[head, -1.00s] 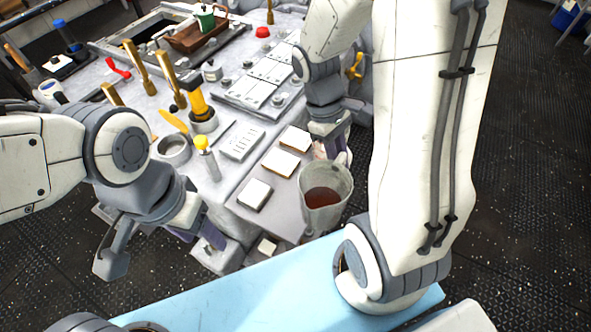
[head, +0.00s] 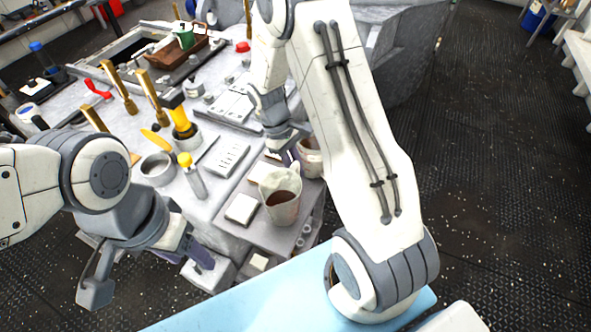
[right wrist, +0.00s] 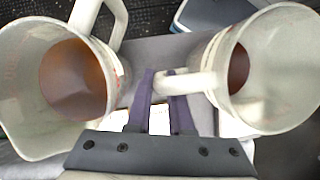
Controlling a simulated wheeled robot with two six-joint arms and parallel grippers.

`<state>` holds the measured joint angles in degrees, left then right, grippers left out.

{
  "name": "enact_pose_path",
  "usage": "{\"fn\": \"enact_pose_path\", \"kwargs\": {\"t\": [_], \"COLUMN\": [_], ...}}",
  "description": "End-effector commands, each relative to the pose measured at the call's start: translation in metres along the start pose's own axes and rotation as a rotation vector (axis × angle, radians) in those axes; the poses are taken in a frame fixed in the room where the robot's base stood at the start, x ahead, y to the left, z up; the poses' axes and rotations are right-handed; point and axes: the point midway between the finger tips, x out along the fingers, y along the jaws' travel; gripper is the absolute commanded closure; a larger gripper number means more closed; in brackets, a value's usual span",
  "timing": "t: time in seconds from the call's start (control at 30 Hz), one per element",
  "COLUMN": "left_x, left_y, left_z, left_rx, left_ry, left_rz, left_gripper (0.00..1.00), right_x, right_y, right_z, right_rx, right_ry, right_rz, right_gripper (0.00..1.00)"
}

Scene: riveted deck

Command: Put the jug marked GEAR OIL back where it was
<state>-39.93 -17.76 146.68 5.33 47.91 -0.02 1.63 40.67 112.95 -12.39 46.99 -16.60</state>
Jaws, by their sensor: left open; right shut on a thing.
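A pale translucent jug (head: 282,210) with brown liquid is at the front of the grey bench's low shelf, in front of my right gripper (head: 290,152). In the right wrist view my right gripper (right wrist: 163,90) is shut on the handle of this jug (right wrist: 275,85). A second jug (head: 311,160) stands just behind and to the right, partly hidden by my right arm. It also shows at the left in the right wrist view (right wrist: 25,110). Lettering is not readable on either. I cannot tell whether the held jug touches the shelf. My left gripper (head: 187,252) is open and empty.
Pale square pads (head: 240,209) lie on the shelf beside the held jug. A light blue surface (head: 240,300) lies in front.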

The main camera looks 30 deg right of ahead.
Motion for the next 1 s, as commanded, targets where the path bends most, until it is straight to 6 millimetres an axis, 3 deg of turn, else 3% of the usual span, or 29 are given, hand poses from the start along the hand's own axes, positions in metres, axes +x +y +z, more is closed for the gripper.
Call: {"fn": "enact_pose_path", "kwargs": {"t": [0.17,0.2,0.27,0.3,0.67,0.77,1.0], "left_x": [0.0,0.0,0.0,0.0,0.0,-0.001,-0.003], "left_y": [0.0,0.0,0.0,0.0,0.0,0.0,0.0], "left_z": [0.0,0.0,0.0,0.0,0.0,0.0,0.0], "left_rx": [0.0,0.0,0.0,0.0,0.0,0.0,0.0], "left_ry": [0.0,0.0,0.0,0.0,0.0,0.0,0.0], "left_rz": [0.0,0.0,0.0,0.0,0.0,0.0,0.0], "left_gripper": [0.41,0.41,0.41,0.41,0.41,0.41,0.41], "right_x": [0.001,0.002,0.001,0.001,-0.004,-0.016,-0.067], "right_y": [0.0,0.0,0.0,0.0,0.0,0.001,0.001], "right_z": [-0.001,-0.001,-0.001,-0.001,-0.001,-0.002,-0.002], "right_rx": [0.001,0.001,0.001,0.001,0.001,0.001,0.001], "right_ry": [0.002,0.003,0.002,0.002,0.003,0.006,0.008], "right_rz": [0.001,0.001,0.001,0.001,0.002,0.003,0.003], "right_gripper": [1.0,0.77,0.54,0.51,0.51,0.51,0.51]}}
